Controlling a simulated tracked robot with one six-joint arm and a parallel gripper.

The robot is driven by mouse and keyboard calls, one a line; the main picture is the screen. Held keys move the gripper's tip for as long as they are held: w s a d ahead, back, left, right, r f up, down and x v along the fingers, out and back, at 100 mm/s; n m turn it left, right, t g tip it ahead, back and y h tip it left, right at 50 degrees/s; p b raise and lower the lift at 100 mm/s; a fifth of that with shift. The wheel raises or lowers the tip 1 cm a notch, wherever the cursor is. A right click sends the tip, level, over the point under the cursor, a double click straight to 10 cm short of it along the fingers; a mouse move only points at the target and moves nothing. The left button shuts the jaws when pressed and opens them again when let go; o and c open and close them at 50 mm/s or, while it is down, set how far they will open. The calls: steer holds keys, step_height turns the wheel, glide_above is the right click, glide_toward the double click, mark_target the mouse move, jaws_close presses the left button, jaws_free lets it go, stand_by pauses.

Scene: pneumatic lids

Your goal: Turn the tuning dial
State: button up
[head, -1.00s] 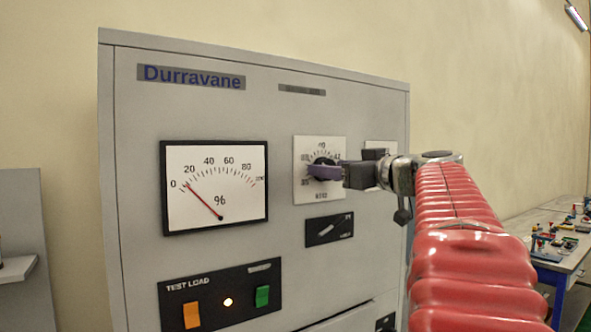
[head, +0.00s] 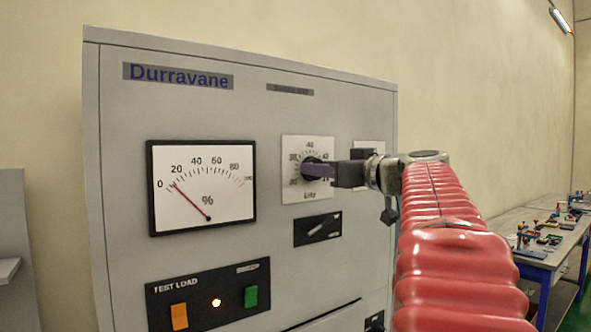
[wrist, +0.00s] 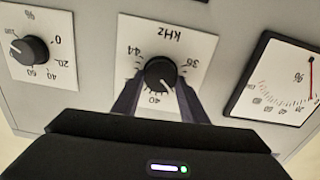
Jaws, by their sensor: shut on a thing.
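The tuning dial (wrist: 160,73) is a round black knob with a white pointer line on a white plate (wrist: 196,42) marked kHz. In the wrist view its pointer is close to the 40 mark. In the head view the dial plate (head: 290,146) is on the grey cabinet front, and the knob is partly hidden by my fingers. My gripper (head: 316,171) reaches in from the right. In the wrist view my gripper (wrist: 160,82) has one dark finger on each side of the knob and is shut on it.
A Durravane cabinet (head: 250,110) carries a % meter (head: 202,187) with its red needle low on the scale. Below are a small switch panel (head: 318,229) and a test-load panel (head: 207,293) with a lit lamp. The wrist view shows another black knob (wrist: 29,49).

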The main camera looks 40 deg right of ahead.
steer(key=shift+d+f+m, duration=0.1)
steer(key=shift+f+m, duration=0.05)
steer(key=shift+m, duration=3.1)
steer(key=shift+d+f+m, duration=0.15)
steer(key=shift+m, duration=3.15)
steer(key=shift+d+f+m, duration=0.1)
steer(key=shift+f+m, duration=0.05)
steer(key=shift+m, duration=3.1)
steer(key=o, duration=0.8)
steer(key=shift+c, duration=0.2)
steer(key=shift+o, duration=1.4)
steer(key=shift+r, duration=0.1)
steer(key=s+a, duration=0.1)
steer(key=s, duration=1.2)
steer(key=shift+s+a, duration=0.3)
steer(key=shift+s, duration=0.1)
